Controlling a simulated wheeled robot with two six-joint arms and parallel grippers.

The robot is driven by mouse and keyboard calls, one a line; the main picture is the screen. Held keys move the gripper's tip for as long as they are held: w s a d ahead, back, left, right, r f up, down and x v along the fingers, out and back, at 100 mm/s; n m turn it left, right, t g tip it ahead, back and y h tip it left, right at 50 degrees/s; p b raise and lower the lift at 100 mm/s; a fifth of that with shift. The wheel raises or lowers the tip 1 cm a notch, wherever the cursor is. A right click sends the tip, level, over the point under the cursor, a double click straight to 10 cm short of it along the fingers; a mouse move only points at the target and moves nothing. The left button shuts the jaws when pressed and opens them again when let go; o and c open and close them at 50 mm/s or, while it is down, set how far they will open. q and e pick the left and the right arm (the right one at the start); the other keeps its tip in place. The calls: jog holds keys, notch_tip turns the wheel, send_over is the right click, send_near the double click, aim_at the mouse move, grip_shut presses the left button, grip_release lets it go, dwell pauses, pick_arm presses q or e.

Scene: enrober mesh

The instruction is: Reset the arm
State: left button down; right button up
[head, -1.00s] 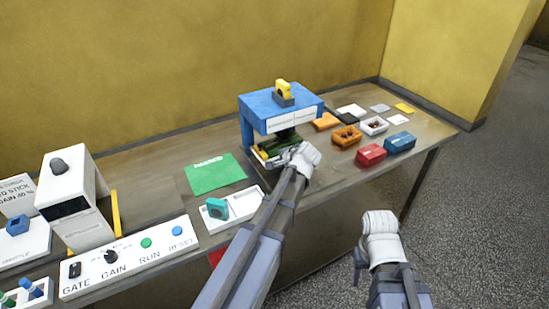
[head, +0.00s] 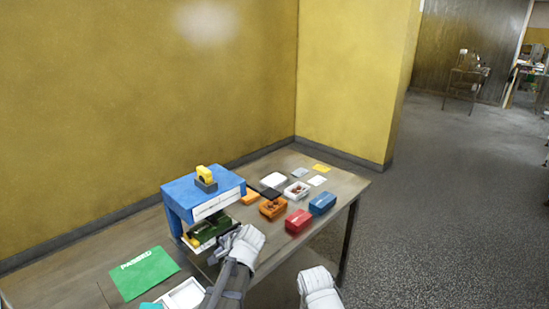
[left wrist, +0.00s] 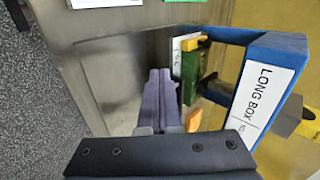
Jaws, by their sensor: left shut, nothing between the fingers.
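My left arm reaches up from the bottom of the head view. Its gripper (head: 222,246) is at the front of a blue frame (head: 203,193), beside a green block (head: 208,231) under it. In the left wrist view the two grey fingers (left wrist: 160,73) lie together, shut and empty. The green block (left wrist: 189,70) and the blue frame (left wrist: 267,85), labelled "LONG BOX", are just to the right, apart from the fingertips. Of my right arm, only the white wrist part shows at the bottom of the head view; its fingers are hidden.
Orange (head: 273,207), red (head: 298,221) and blue (head: 322,203) boxes stand right of the frame, with a white tray (head: 297,190) and flat cards behind. A green mat (head: 144,273) lies left. Yellow walls close the back; open floor lies right.

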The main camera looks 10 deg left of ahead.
pick_arm(q)
jog(key=s+d+f+n+g+h, duration=0.1)
jog(key=s+d+f+g+h, duration=0.1)
jog(key=s+d, duration=0.7)
jog(key=s+d+f+n+g+h, duration=0.2)
jog(key=s+d+f+g+h, duration=0.1)
jog(key=s+d, duration=0.6)
jog(key=s+f, duration=0.1)
jog(key=s, duration=0.2)
jog(key=shift+s+d+g+h, duration=0.25)
jog(key=shift+s+g+h, duration=0.05)
jog(key=shift+h, duration=0.1)
